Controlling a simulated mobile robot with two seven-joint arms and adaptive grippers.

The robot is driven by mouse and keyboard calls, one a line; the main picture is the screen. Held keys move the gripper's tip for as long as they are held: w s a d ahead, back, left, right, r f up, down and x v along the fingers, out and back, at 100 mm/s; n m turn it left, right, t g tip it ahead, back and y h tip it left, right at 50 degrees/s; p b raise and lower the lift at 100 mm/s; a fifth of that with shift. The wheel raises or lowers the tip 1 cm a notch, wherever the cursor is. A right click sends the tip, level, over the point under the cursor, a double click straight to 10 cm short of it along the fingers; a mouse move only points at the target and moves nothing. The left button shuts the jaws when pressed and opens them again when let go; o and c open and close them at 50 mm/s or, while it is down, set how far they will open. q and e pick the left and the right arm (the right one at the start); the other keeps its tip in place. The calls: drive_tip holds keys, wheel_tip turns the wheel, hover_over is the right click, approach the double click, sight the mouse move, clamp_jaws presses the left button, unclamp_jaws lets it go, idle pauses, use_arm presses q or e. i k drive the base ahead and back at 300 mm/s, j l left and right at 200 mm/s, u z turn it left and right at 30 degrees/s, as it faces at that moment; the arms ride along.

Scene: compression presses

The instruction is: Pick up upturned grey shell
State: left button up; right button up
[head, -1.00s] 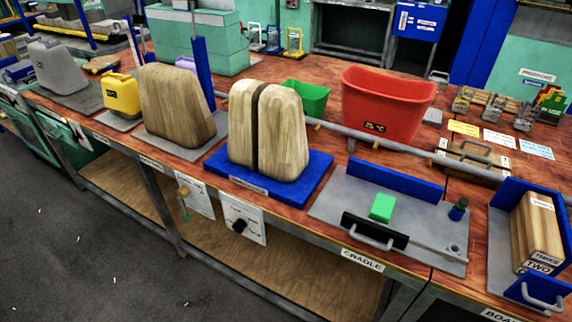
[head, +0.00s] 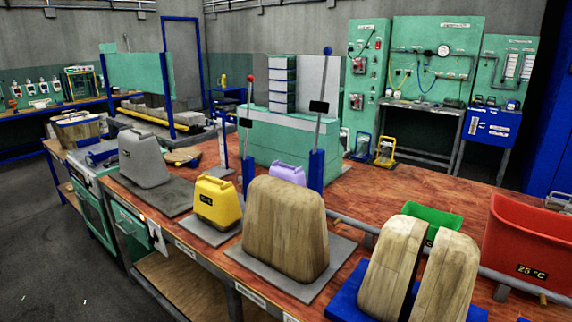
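A grey tapered shell (head: 145,160) stands with its narrow end up on a dark grey plate (head: 166,198), towards the left end of the wooden bench. A small raised part shows on its top, and a dark mark is on its front. Its inside is hidden. Neither of my grippers shows in the head view.
A yellow tapered container (head: 217,204) stands just right of the grey shell, then a wooden block (head: 285,230) on a grey plate. Split wooden blocks, a green bin (head: 432,219) and a red bin (head: 530,240) are further right. Blue posts (head: 316,172) rise behind.

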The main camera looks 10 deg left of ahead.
sight(141, 159)
drive_tip(key=i+j, duration=0.15)
drive_tip(key=j, duration=0.3)
drive_tip(key=i+j+z, duration=0.15)
drive_tip(key=j, duration=0.3)
drive_tip(key=i+j, duration=0.15)
drive_tip(key=j, duration=0.3)
drive_tip(key=i+j+z, duration=0.1)
drive_tip(key=j, duration=0.35)
drive_tip(key=i+j, duration=0.1)
drive_tip(key=j, duration=0.4)
drive_tip(key=z, duration=0.05)
